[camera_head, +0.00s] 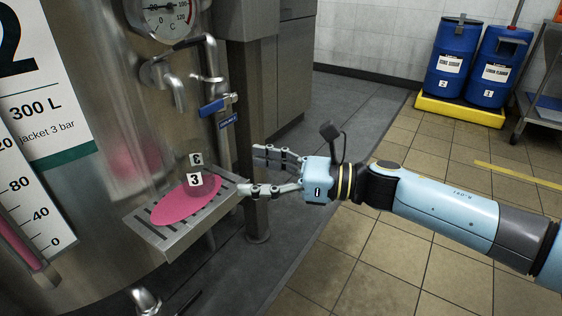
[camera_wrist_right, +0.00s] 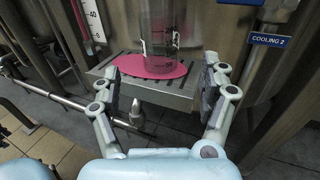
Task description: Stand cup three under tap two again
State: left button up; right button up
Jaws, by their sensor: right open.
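Cup three (camera_head: 207,183) is a clear cup with black-on-white number labels. It stands upright on the slatted drip tray (camera_head: 153,232), on a flat pink patch (camera_head: 172,211). The tap (camera_head: 177,92) on the steel vessel marked 2 hangs above the tray, its spout a little left of the cup in the head view. My right gripper (camera_head: 252,171) is open and empty, just right of the tray, with its fingers toward the cup. In the right wrist view the cup (camera_wrist_right: 161,50) is ahead, between the spread fingers (camera_wrist_right: 160,82) and apart from them. My left gripper is not in view.
A blue-handled valve (camera_head: 214,106) on a pipe stands behind the tray; its sign reads COOLING 2 (camera_wrist_right: 267,40). A dial gauge (camera_head: 168,14) sits above the tap. Blue drums (camera_head: 452,58) stand on a yellow pallet (camera_head: 458,109) far right. The tiled floor between is clear.

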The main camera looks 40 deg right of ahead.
jog(key=d+f+m+t+h, duration=0.2)
jog(key=d+f+m+h, duration=0.6)
jog(key=m, duration=0.8)
jog(key=s+d+f+m+g+h, duration=0.2)
jog(key=s+f+m+g+h, duration=0.1)
jog(key=s+f+m, duration=0.4)
jog(key=s+d+f+m+g+h, duration=0.25)
jog(key=s+f+m, duration=0.25)
jog(key=f+m, duration=0.3)
jog(key=s+a+f+m+g, duration=0.3)
jog(key=s+f+m+g, duration=0.1)
jog(key=s, duration=0.7)
jog(key=s+a+f+m+g, duration=0.3)
jog(key=s+f+m+g, duration=0.2)
jog(key=s+m, duration=0.3)
jog(key=s+f, duration=0.1)
jog(key=s, duration=0.2)
jog(key=shift+s+f+m, duration=0.15)
jog(key=shift+f+m, duration=0.15)
jog(key=shift+m, duration=0.1)
jog(key=shift+a, duration=0.1)
